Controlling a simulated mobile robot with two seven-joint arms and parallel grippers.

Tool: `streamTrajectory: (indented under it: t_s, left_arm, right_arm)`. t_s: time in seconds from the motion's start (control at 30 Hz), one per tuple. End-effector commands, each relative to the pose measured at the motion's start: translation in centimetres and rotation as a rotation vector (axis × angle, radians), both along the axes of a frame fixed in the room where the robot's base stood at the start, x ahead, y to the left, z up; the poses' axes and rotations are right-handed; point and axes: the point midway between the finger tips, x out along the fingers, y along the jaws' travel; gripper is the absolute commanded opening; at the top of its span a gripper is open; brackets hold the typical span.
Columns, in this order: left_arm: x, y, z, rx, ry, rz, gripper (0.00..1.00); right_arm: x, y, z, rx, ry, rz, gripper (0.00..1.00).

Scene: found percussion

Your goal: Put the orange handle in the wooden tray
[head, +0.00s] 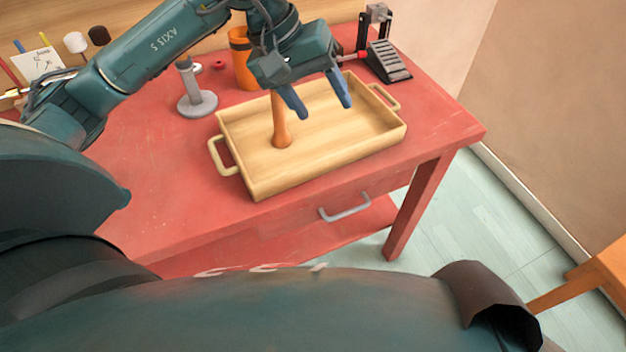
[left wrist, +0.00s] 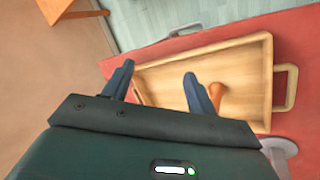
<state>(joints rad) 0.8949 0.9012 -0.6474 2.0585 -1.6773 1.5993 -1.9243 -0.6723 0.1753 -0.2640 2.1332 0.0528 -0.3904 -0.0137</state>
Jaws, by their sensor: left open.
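The orange handle (head: 281,125) is in the wooden tray (head: 258,188), at the tray's left part in the head view. It appears to stand on the tray floor; its upper end is hidden behind my left gripper. My left gripper (head: 322,105) is open above the tray, with its blue fingers apart and nothing between them. In the left wrist view the handle (left wrist: 217,92) shows just right of the right finger of my left gripper (left wrist: 157,80), partly hidden by it. The tray (left wrist: 262,80) lies beyond the fingers. My right gripper is not in view.
The tray stands on a red table (head: 150,190) with a drawer handle (head: 344,207) at its front. Behind the tray are a grey stand (head: 197,102), an orange cup (head: 241,60) and a black pedal (head: 388,62). The table's left front is clear.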

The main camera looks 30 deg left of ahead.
Motion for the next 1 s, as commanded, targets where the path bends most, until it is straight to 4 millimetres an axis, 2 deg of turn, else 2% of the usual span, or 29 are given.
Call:
streamTrajectory:
  t_s: [0.03,0.1,0.17,0.2,0.27,0.3,0.37,0.4,0.47,0.5,0.57,0.63,0.7,0.8,0.9,1.0]
  left_arm:
    - [-2.2,-4.4,-1.7,-0.211,0.155,0.032,0.58]
    - [-4.8,-9.4,-1.8,-0.503,0.404,0.129,0.58]
    - [-6.6,-12.6,-0.8,-0.736,0.656,0.237,0.58]
    - [-7.3,-14.1,0.1,-0.880,0.842,0.320,0.58]
    - [-7.5,-15.3,1.5,-1.082,1.143,0.456,0.58]
    - [-7.2,-15.6,2.2,-1.204,1.357,0.553,0.58]
    - [-6.2,-15.2,2.6,-1.369,1.696,0.706,0.58]
    - [-5.2,-14.5,2.2,-1.465,1.935,0.812,0.58]
    - [-3.6,-12.9,0.5,-1.590,2.306,0.970,0.58]
    - [-2.8,-11.7,-1.5,1.562,-2.410,-1.011,0.58]
    - [-2.2,-9.8,-5.4,1.262,-2.142,-0.884,0.58]
    - [-2.9,-7.8,-10.9,0.967,-1.828,-0.728,0.58]
    - [-4.8,-6.6,-16.2,0.732,-1.542,-0.577,0.58]
    - [-8.2,-5.9,-21.5,0.514,-1.238,-0.413,0.58]
    - [-10.8,-5.8,-24.5,0.396,-1.052,-0.313,0.58]
    - [-12.1,-5.8,-25.7,0.344,-0.969,-0.267,0.58]
  right_arm:
    - [0.0,0.0,0.0,-0.001,0.000,0.000,0.47]
    - [0.0,0.0,0.0,-0.001,0.000,0.002,0.47]
    - [0.0,0.0,0.0,-0.003,0.000,0.003,0.47]
    - [0.0,-0.1,0.0,-0.004,0.000,0.003,0.47]
    - [-0.1,-0.1,-0.1,-0.006,0.001,0.006,0.47]
    - [-0.1,-0.1,-0.1,-0.007,0.000,0.006,0.47]
    - [-0.1,-0.1,-0.1,-0.009,0.001,0.008,0.47]
    - [-0.1,-0.1,-0.1,-0.010,0.000,0.009,0.47]
    - [-0.1,-0.1,-0.1,-0.010,0.000,0.009,0.47]
    - [-0.1,-0.1,-0.1,-0.010,0.000,0.009,0.47]
    - [-0.1,-0.1,-0.1,-0.010,0.000,0.009,0.47]
    - [-0.1,-0.1,-0.1,-0.010,0.000,0.009,0.47]
    - [-0.1,-0.1,-0.1,-0.010,0.000,0.009,0.47]
    - [-0.1,-0.1,-0.1,-0.009,0.001,0.008,0.47]
    - [-0.1,-0.1,-0.1,-0.007,0.001,0.007,0.47]
    - [-0.1,0.0,-0.1,-0.005,0.000,0.005,0.47]
